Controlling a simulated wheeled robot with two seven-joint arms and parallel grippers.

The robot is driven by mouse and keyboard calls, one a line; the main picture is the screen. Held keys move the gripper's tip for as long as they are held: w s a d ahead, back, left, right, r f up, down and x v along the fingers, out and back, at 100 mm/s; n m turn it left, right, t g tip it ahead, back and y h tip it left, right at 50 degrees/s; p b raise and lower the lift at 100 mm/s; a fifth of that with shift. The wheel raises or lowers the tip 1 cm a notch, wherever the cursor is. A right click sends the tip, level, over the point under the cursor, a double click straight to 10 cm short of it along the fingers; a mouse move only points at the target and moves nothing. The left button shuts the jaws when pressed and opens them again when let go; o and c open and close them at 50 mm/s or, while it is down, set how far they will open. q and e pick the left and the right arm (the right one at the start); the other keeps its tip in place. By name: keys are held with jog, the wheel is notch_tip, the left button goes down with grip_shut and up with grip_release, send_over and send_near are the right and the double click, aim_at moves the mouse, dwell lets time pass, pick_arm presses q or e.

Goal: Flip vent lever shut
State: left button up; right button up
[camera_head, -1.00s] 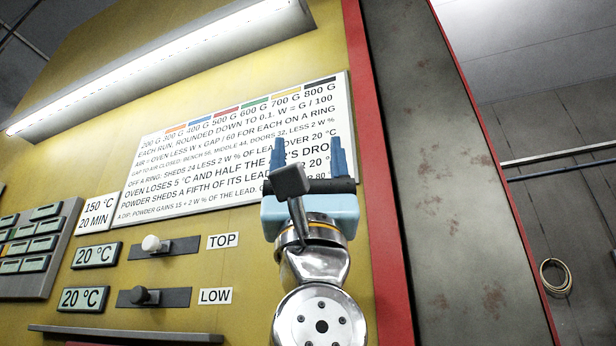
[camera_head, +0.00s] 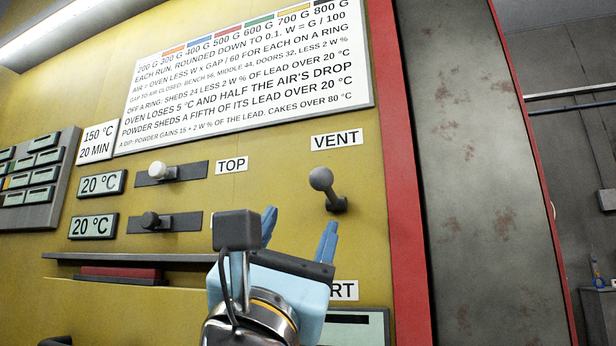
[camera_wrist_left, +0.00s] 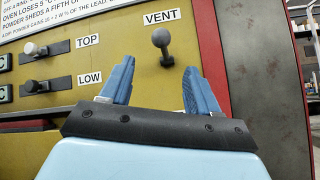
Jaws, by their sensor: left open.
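The vent lever (camera_head: 328,189) is a grey ball-topped stick on the yellow oven panel, below the VENT label (camera_head: 336,140). Its ball end points up and to the left of its base. It also shows in the left wrist view (camera_wrist_left: 163,46), beyond the fingertips and between them. My left gripper (camera_head: 299,224) is open and empty, with blue fingers pointing up. It is below the lever and apart from it in the picture. It also shows in the left wrist view (camera_wrist_left: 158,75). My right gripper is not in view.
The TOP slider (camera_head: 158,171) and LOW slider (camera_head: 151,220) sit left of the lever, beside 20 °C displays. A ledge (camera_head: 140,258) juts out below them. A red edge (camera_head: 395,170) and grey stained panel (camera_head: 470,160) stand to the right. The panel around the lever is clear.

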aim_at(319, 184)
pick_arm(q)
jog(key=p+x, duration=0.5)
jog(key=x, duration=0.7)
jog(key=shift+s+d+r+p, duration=0.1)
jog(key=shift+s+r+p, duration=0.1)
jog(key=shift+p, duration=0.2)
jog(key=shift+w+d+r, duration=0.15)
jog(key=shift+w+r, duration=0.2)
jog(key=shift+w, duration=0.25)
jog(key=shift+c, duration=0.3)
grip_shut()
